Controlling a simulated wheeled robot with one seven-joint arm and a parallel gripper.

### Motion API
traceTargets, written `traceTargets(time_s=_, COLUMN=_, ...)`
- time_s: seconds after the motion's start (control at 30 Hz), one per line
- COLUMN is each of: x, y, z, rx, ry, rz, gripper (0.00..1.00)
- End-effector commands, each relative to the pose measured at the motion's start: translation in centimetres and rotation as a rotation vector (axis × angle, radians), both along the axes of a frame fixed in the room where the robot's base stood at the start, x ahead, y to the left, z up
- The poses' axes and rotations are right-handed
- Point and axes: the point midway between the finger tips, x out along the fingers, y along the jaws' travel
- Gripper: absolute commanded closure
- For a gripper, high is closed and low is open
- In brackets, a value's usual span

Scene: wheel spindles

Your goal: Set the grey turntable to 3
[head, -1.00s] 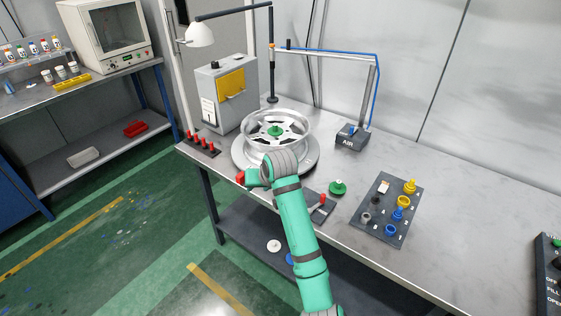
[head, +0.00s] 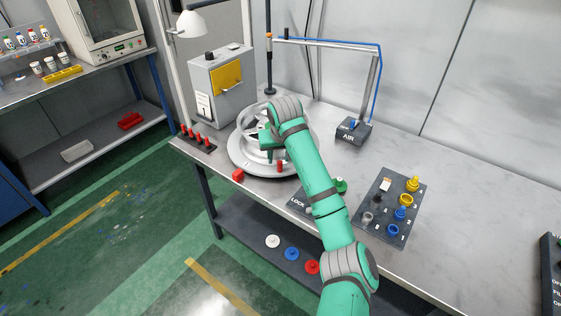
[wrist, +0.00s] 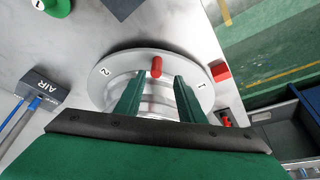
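The grey turntable (head: 240,158) is a round disc at the table's front left, with a silver wheel (head: 247,122) on it. In the wrist view the turntable (wrist: 95,88) shows the numbers 2 at left and 1 at right. A red peg (wrist: 156,67) stands up from its rim; it also shows in the head view (head: 280,167). A red block (wrist: 220,72) sits beside the disc, near the 1. My gripper (wrist: 159,77) is open over the turntable, its fingers apart with the peg showing between and just beyond their tips. I cannot tell whether they touch anything.
A LOCK plate (head: 297,204) lies at the front edge, partly behind my arm. A green knob (head: 341,185), an AIR box (head: 353,131) and a numbered board (head: 384,225) with coloured parts are to the right. Red pegs (head: 197,138) and a grey cabinet (head: 205,80) stand left.

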Motion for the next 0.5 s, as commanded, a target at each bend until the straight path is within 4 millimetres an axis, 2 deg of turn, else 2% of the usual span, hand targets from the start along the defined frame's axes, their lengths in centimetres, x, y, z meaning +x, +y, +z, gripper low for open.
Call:
traceTargets(time_s=0.2, x=1.1, y=-0.7, z=-2.7, rx=0.000, ry=0.000, rz=-0.012, gripper=0.65)
traceTargets(time_s=0.5, x=1.5, y=-0.8, z=-3.7, rx=0.001, ry=-0.001, rz=-0.014, gripper=0.65)
